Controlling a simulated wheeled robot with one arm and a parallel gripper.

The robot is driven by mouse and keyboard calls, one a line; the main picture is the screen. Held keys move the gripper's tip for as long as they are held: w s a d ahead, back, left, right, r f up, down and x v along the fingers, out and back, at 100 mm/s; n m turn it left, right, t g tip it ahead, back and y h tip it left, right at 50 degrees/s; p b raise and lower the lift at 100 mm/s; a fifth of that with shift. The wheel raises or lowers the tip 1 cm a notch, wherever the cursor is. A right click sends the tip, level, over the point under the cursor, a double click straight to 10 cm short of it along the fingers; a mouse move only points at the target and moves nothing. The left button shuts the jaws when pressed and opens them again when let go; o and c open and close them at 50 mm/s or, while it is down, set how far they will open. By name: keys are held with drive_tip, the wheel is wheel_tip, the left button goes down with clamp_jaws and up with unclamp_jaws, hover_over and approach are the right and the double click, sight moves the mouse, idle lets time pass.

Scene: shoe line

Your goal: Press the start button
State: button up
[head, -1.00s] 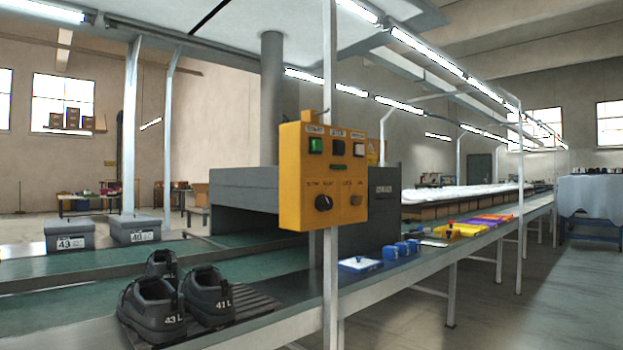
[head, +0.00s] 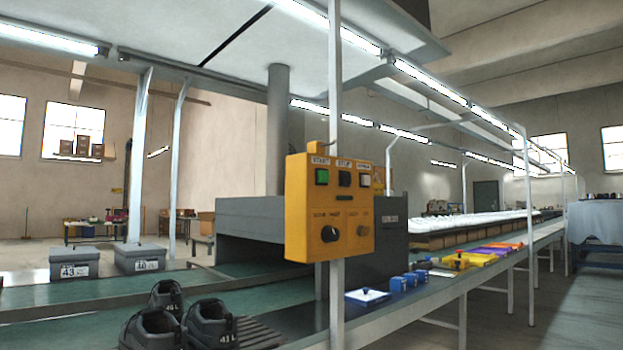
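A large black knob (head: 329,234) and a smaller knob (head: 361,230) are lower on the box. The box is fixed to a grey upright post (head: 336,300). My gripper is not in view.
Black shoes (head: 152,330) stand on a slatted rack at the lower left. Grey boxes (head: 138,260) sit on the green conveyor (head: 60,295). A grey tunnel machine (head: 245,215) stands behind the control box. Blue containers (head: 398,284) and coloured trays line the bench to the right.

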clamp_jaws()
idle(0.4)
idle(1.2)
